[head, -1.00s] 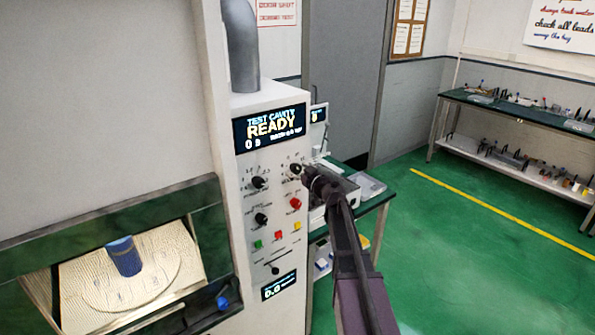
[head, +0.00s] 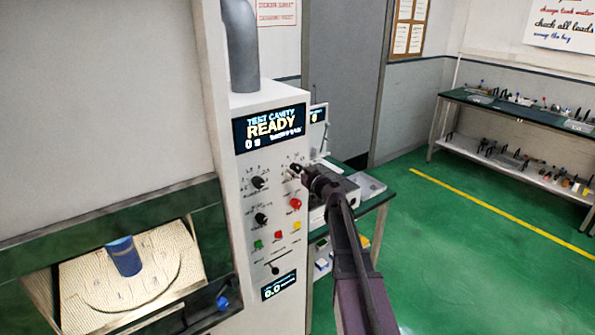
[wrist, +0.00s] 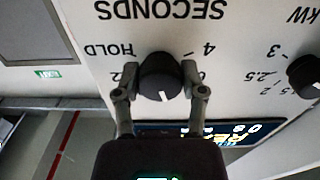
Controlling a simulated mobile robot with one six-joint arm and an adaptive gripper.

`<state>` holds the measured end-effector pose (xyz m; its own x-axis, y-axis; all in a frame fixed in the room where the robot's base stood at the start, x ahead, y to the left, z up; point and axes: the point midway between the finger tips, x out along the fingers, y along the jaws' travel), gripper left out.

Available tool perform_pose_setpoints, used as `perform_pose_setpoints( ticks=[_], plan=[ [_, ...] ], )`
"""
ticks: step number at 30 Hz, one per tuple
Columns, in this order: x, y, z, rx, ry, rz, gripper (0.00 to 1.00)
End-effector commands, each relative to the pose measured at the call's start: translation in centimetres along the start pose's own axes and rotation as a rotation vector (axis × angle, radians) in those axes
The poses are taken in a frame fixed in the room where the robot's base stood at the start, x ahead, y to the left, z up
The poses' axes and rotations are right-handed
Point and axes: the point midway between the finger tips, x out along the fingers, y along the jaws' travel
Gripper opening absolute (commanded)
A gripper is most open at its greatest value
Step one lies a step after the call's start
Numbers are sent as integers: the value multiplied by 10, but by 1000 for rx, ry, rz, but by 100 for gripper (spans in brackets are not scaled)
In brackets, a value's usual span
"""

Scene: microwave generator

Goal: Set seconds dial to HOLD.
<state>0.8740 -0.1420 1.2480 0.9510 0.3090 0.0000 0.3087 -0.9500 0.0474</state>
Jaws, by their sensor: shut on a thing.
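The seconds dial (wrist: 158,72) is a round black knob with a white pointer line, below the word SECONDS, which appears upside down in the wrist view. Its pointer is toward the bottom of that picture, on the gripper's side. The HOLD mark (wrist: 108,50) is printed to the left of the dial, and a 4 is on its right. My gripper (wrist: 160,86) has one finger on each side of the dial and is shut on it. In the head view my gripper (head: 297,171) is at the panel's upper right and largely covers the dial.
The kW dial (wrist: 305,75) is close on the right in the wrist view. The head view shows a READY display (head: 270,127) above the dials and a red button (head: 295,203) below my gripper. A bench (head: 375,195) stands behind my arm. Open green floor lies to the right.

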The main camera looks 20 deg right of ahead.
Motion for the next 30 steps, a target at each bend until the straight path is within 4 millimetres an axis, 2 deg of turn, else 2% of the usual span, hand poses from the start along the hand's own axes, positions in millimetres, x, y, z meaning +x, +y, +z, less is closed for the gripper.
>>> perform_pose_setpoints(
  ticks=[8,30],
  plan=[
    [1,0,0,203,1,0,6],
    [1,-1,-2,903,2,0,6]
  ],
)
